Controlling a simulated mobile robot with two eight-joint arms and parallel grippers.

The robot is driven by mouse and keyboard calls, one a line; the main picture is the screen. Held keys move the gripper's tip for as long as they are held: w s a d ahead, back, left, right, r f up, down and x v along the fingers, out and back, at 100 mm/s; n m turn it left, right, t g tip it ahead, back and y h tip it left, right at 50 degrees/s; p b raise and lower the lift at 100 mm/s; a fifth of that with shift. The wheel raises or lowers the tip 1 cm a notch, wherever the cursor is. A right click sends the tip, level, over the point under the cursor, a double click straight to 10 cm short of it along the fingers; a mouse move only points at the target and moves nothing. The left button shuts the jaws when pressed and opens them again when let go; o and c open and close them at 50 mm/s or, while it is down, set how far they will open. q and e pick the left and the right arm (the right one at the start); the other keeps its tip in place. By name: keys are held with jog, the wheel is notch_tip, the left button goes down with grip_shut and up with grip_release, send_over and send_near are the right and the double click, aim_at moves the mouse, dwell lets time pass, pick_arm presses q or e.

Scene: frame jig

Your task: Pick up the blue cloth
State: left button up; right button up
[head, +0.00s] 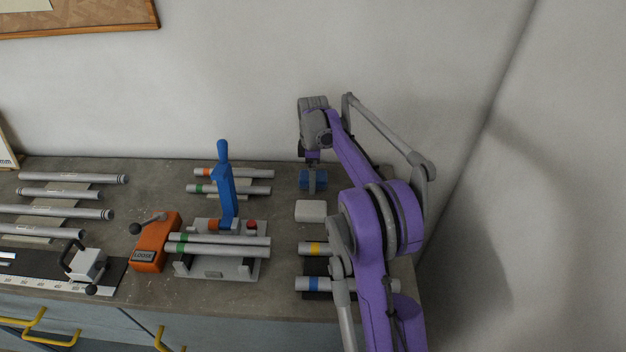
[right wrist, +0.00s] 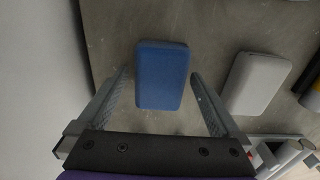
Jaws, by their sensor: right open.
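The blue cloth (head: 304,180) is a small folded block lying on the bench top, near the back right. In the right wrist view the blue cloth (right wrist: 162,75) lies between the two spread fingers, with a gap on each side. My right gripper (head: 313,186) is above the cloth, pointing down, and hides part of it in the head view. The right gripper (right wrist: 165,95) is open and empty. My left gripper is not in view.
A white block (head: 311,211) lies just in front of the cloth. Tubes with yellow (head: 314,249) and blue (head: 314,284) bands lie nearer. A grey jig (head: 216,270) with a blue lever (head: 224,180) and an orange lock (head: 156,243) stands left. The wall is close behind.

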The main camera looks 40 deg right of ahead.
jog(key=shift+f, duration=0.1)
jog(key=shift+c, duration=0.3)
jog(key=c, duration=1.2)
notch_tip(320, 180, up, 10)
jog(key=shift+r+p, duration=0.1)
jog(key=shift+p, duration=0.2)
